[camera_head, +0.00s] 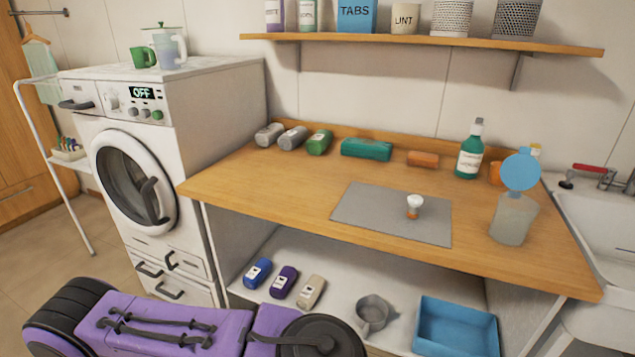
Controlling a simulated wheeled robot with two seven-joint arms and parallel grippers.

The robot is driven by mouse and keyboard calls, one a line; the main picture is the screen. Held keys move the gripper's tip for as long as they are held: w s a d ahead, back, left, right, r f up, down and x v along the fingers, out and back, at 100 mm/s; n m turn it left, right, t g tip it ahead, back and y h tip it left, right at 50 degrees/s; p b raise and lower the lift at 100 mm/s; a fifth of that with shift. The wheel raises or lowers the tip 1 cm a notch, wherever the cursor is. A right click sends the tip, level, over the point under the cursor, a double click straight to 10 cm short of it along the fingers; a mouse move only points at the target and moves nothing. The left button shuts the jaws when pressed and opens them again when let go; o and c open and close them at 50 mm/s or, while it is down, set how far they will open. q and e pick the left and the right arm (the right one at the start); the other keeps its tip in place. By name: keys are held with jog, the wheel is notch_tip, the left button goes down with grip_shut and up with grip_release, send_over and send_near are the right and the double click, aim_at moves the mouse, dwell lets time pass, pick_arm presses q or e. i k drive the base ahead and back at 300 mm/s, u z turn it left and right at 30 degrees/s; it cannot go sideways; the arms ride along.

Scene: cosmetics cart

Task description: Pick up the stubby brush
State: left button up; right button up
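The stubby brush (413,206) stands on a grey mat (365,210) on the wooden counter, right of the mat's middle. It has a pale, wide top and a short orange-brown lower part. Nothing covers it. A purple and black arm part of mine crosses the bottom left of the view, below and in front of the counter, well away from the brush. Neither of my grippers is in view.
Several small items line the back. A blue tray (455,335) sits on the lower shelf. The counter left of the mat is clear.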

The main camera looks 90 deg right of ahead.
aim_at(414, 201)
jog(key=z, duration=2.25)
